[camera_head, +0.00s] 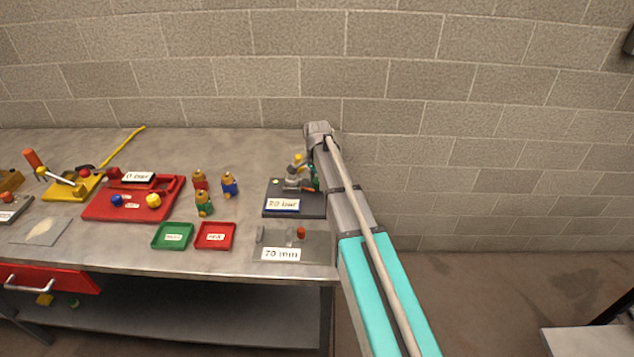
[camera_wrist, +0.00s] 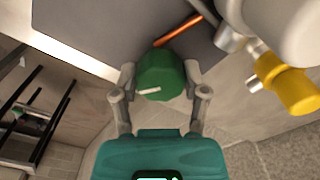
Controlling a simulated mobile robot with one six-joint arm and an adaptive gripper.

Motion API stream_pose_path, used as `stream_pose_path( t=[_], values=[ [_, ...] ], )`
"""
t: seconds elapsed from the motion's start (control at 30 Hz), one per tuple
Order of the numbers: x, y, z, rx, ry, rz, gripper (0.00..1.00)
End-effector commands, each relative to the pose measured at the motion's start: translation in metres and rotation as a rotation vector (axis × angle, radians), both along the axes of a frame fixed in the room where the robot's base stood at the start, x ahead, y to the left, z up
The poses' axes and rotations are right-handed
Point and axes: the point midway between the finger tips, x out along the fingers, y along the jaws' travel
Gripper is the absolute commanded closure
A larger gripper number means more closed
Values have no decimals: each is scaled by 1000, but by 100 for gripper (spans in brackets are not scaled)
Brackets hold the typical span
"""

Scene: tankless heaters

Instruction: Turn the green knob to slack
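The round green knob (camera_wrist: 160,76) shows in the wrist view with a small white mark on its face. My gripper (camera_wrist: 160,70) has one finger on each side of the knob. Both fingertips appear to touch its sides, so it looks shut on the knob. An orange-brown rod (camera_wrist: 180,31) shows just beyond the knob. A silver fitting with a yellow cap (camera_wrist: 290,88) is close to the right. In the head view, the dark board (camera_head: 275,190) with a white label carries this fitting, and my arm hides part of it.
On the metal bench, a 70 mm plate (camera_head: 320,245) lies in front of the board. Several small figures (camera_head: 229,185), green (camera_head: 157,241) and red (camera_head: 229,246) trays, and a red gauge panel (camera_head: 100,211) stand to the left. A block wall (camera_head: 230,70) is behind.

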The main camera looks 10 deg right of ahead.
Motion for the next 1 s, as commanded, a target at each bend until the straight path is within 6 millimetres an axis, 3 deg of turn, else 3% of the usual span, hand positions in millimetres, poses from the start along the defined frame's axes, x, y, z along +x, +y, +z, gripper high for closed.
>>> stream_pose_path(
  t=[0.03, 0.13, 0.57, 1.0],
  values=[
    [0, 0, 0, 0, 0, 0, 71],
    [0, 0, 0, 0, 0, 0, 89],
    [0, 0, 0, 0, -1, 61, 90],
    [-1, -1, 0, 0, -1, 367, 90]
  ],
)
